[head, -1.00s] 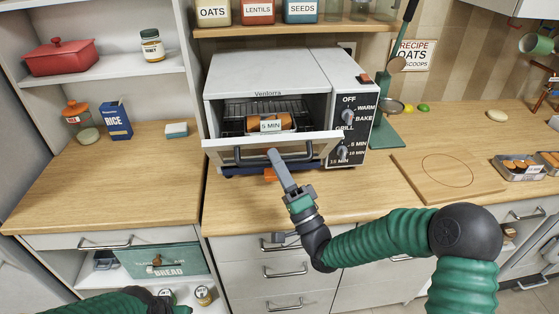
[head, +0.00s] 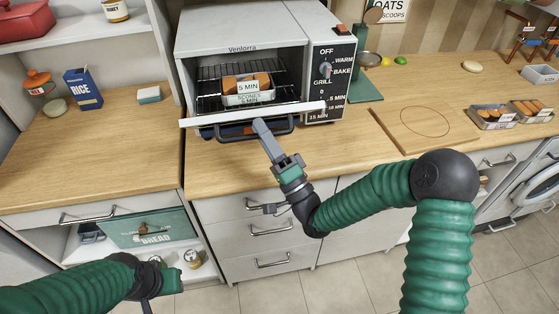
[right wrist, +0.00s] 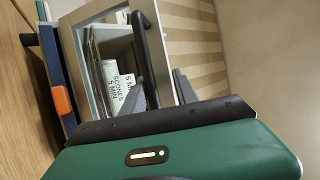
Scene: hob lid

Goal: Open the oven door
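The white toaster oven (head: 240,30) stands on the counter, its drop-down door (head: 205,121) tilted partly open. The door also shows in the right wrist view (right wrist: 73,60). Inside, a tin labelled scones, 5 min (head: 248,98), sits on a wire rack. My right gripper (head: 263,132) reaches up to the dark door handle (head: 228,137). In the right wrist view the handle (right wrist: 143,45) runs down between the two grey fingers (right wrist: 158,92), with a gap showing beside it, so they look open. My left gripper (head: 168,279) is low at the left by the drawers; its fingers are unclear.
The control panel (head: 328,85) with its knobs is on the oven's right side. A round-marked board (head: 425,130) is to the right. The counter left of the oven is mostly clear.

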